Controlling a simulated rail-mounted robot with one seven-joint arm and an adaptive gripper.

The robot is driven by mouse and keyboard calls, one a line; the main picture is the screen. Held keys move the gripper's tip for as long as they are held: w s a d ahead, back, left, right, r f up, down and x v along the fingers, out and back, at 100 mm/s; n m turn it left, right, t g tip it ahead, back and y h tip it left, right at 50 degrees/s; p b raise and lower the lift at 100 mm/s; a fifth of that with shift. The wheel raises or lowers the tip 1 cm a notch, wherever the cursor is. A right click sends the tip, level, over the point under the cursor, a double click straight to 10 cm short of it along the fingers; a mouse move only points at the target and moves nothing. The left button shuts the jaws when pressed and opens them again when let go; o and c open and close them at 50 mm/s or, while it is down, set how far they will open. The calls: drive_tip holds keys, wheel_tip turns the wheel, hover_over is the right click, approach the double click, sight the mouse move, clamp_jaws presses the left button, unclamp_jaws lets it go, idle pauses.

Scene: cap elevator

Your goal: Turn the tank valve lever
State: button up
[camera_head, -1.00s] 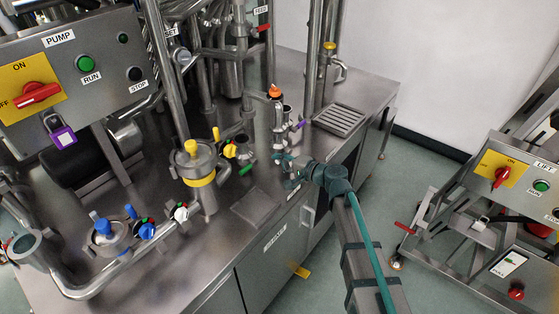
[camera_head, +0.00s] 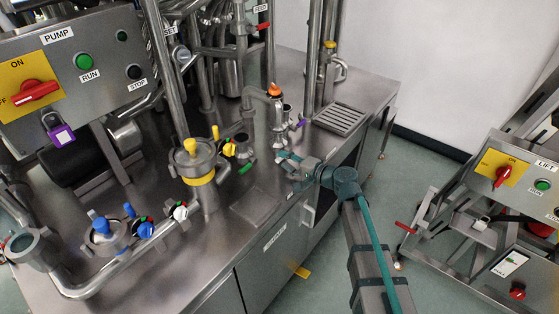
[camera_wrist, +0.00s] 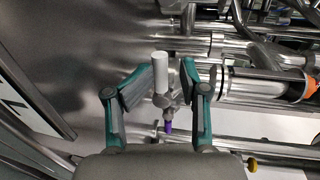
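My gripper (camera_head: 291,162) is over the right front part of the steel machine top. In the wrist view my gripper (camera_wrist: 170,72) has its two teal fingers apart. A pale grey cylinder (camera_wrist: 160,72) shows between them, close to the left finger, with a gap to the right one; contact cannot be told. A metal fitting with a purple-tipped lever (camera_wrist: 168,127) lies just below it. In the head view a purple lever (camera_head: 300,124) sits on the pipework behind my gripper. No label shows which lever is the tank valve's.
An orange-topped pipe fitting (camera_head: 274,91) stands just behind my gripper. A yellow-banded vessel (camera_head: 198,180) and blue-handled valves (camera_head: 103,227) are to the left. A drain grate (camera_head: 341,118) lies at the back right. The lift cart (camera_head: 490,220) stands apart on the right.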

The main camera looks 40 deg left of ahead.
drive_tip(key=d+r+b, duration=0.1)
drive_tip(key=d, duration=0.8)
drive_tip(key=shift+d+r, duration=0.2)
drive_tip(key=shift+r, duration=0.2)
idle(0.4)
drive_tip(key=shift+b, duration=0.55)
drive_tip(key=shift+d, duration=0.1)
drive_tip(key=d+r, duration=0.2)
drive_tip(key=d, duration=0.9)
drive_tip(key=shift+d+r, duration=0.2)
drive_tip(key=shift+d, duration=0.05)
